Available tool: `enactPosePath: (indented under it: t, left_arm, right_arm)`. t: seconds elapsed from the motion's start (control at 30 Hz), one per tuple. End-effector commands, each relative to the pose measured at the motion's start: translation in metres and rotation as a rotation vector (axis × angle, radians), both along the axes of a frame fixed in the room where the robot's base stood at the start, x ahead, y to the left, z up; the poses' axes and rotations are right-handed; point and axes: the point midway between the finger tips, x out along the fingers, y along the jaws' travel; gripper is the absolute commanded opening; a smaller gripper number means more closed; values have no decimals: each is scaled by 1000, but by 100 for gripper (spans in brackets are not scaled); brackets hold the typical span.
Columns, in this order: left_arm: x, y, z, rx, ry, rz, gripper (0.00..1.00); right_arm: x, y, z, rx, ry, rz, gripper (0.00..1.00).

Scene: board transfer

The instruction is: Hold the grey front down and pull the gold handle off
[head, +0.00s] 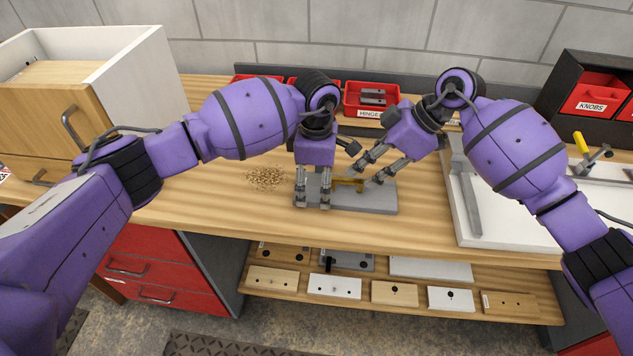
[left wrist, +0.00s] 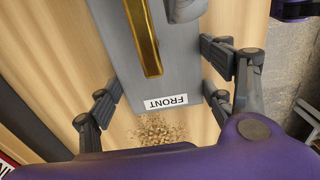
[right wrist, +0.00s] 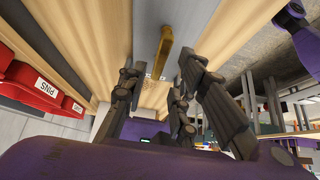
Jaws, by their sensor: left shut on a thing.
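The grey front (head: 375,200) lies flat on the wooden bench. It carries a "FRONT" label in the left wrist view (left wrist: 182,78). The gold handle (head: 346,183) is a bar on top of the front, and it also shows in the left wrist view (left wrist: 142,35) and right wrist view (right wrist: 163,48). My left gripper (head: 312,204) is shut across the left end of the front, with fingers along both edges. My right gripper (head: 363,180) is open above the handle, with its fingers spread about the handle's right end. Whether they touch it I cannot tell.
A patch of wood shavings (head: 266,178) lies left of the front. A red hinge bin (head: 366,103) stands behind. A white drawer unit (head: 130,80) is at the left and a white board (head: 510,215) at the right. Spare fronts lie on the lower shelf (head: 415,310).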

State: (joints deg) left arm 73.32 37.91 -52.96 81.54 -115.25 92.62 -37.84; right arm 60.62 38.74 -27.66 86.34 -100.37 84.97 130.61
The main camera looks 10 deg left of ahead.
Motion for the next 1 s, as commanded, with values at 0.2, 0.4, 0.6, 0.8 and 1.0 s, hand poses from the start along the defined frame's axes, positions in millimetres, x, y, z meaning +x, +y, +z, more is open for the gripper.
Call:
enactPosePath:
  t: [0.2,0.4,0.6,0.8,1.0]
  left_arm:
    - [0,0,0,0,-1,1,38]
    - [0,0,0,0,-1,1,38]
    - [0,0,1,0,-1,1,38]
    - [1,0,1,0,-1,1,38]
    - [1,0,1,0,-1,1,38]
  right_arm:
    - [0,16,-23,0,1,1,27]
    - [0,23,-33,0,-1,1,27]
    - [0,25,-36,-1,-1,2,27]
    - [0,25,-36,0,-1,2,19]
    - [0,25,-35,0,-1,2,0]
